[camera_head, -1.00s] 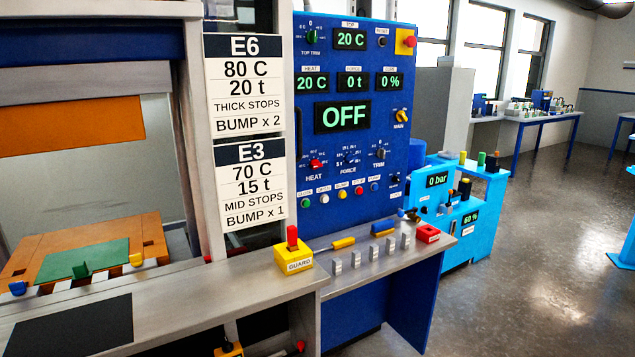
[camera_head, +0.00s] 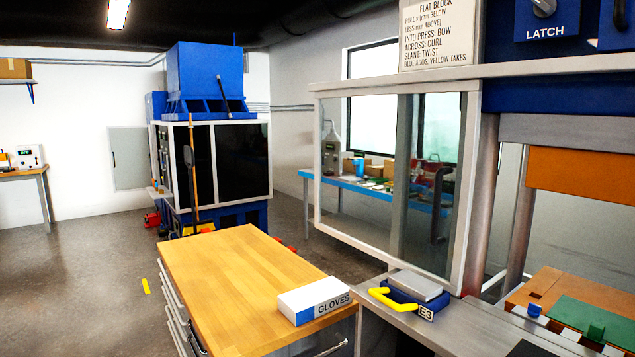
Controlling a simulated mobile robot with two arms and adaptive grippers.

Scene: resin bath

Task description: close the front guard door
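The front guard door (camera_head: 384,250) is a clear panel in a pale metal frame, in the middle right of the head view. It is swung out to the left of the press opening, so the opening with its orange and green blocks (camera_head: 590,322) is uncovered. A grey vertical bar crosses the panel, and the window and blue bench show through it. A label reading LATCH (camera_head: 545,32) is on a blue part at the top right. Neither of my grippers is in view.
A wooden-topped drawer cabinet (camera_head: 225,270) with a GLOVES box (camera_head: 312,298) stands in front of the door's left side. A block with a yellow handle, marked E3 (camera_head: 408,296), lies on the metal ledge below the door. Open floor lies at the left.

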